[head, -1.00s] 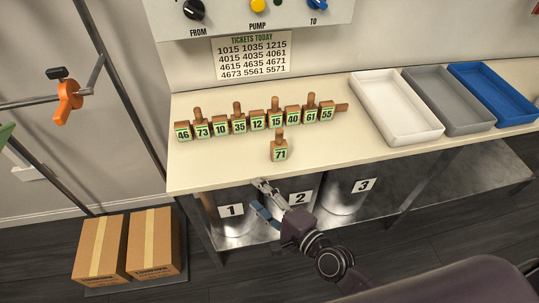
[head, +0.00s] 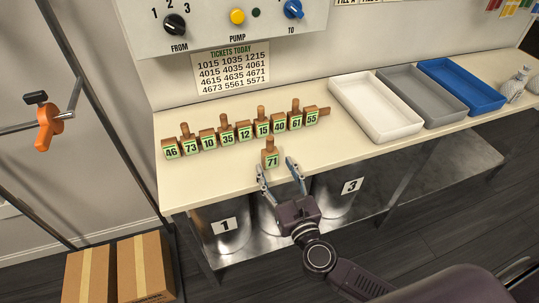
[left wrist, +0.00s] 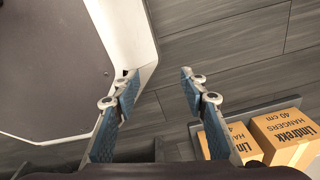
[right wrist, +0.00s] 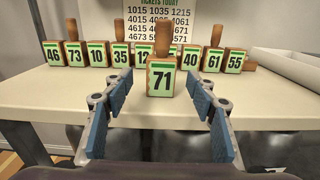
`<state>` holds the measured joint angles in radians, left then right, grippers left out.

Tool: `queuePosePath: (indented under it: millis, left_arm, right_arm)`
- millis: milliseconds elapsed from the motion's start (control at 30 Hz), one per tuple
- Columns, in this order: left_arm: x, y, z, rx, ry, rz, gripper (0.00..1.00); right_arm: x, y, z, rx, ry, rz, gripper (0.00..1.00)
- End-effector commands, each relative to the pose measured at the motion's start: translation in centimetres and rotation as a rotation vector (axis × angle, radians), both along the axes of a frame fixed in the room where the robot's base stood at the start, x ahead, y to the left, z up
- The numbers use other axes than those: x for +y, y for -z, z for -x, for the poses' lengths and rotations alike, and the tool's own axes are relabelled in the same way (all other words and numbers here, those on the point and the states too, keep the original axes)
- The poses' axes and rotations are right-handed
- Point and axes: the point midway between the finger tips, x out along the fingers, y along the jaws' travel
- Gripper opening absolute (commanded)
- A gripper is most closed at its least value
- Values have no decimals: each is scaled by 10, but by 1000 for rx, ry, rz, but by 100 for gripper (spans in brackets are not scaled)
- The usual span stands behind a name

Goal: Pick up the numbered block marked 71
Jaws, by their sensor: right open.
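The block marked 71 (head: 270,159) is a wooden block with a green-edged number plate and an upright peg handle. It stands alone near the table's front edge, in front of the row. In the right wrist view the 71 block (right wrist: 161,77) is centred beyond the fingertips. My right gripper (head: 280,172) is open around the near side of the block, with nothing between its fingers; its fingers also show in the right wrist view (right wrist: 158,85). My left gripper (left wrist: 158,76) is open and empty above the floor, out of the head view.
A row of numbered blocks (head: 244,131) stands behind block 71. White (head: 391,135), grey (head: 433,118) and blue (head: 480,100) trays lie to the right. Metal drums stand under the table (head: 200,190). Cardboard boxes (head: 144,268) sit on the floor at left.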

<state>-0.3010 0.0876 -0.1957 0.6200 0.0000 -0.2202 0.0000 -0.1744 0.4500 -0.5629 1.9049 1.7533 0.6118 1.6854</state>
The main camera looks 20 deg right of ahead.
Motion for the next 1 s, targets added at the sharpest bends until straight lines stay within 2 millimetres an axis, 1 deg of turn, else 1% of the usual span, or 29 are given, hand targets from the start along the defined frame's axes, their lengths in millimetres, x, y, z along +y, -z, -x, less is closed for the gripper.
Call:
queuePosePath:
  millis: [233, 400, 500, 733, 1000]
  left_arm:
    - [-13, -14, 0, 0, 1, 15, 40]
    - [-14, -15, 0, 0, 2, 15, 40]
    - [-13, -16, 0, 0, 2, 15, 40]
    - [-9, -16, 0, -1, 4, 10, 40]
    - [-7, -16, -1, 0, 2, 8, 40]
  right_arm:
    - [-1, -13, -30, -3, -2, 4, 52]
    - [-1, -10, -50, -1, -2, 3, 52]
    - [-1, -10, -55, 0, -2, 3, 52]
    - [-1, -9, -55, 0, -3, 3, 52]
    - [-1, -9, -55, 0, -2, 3, 22]
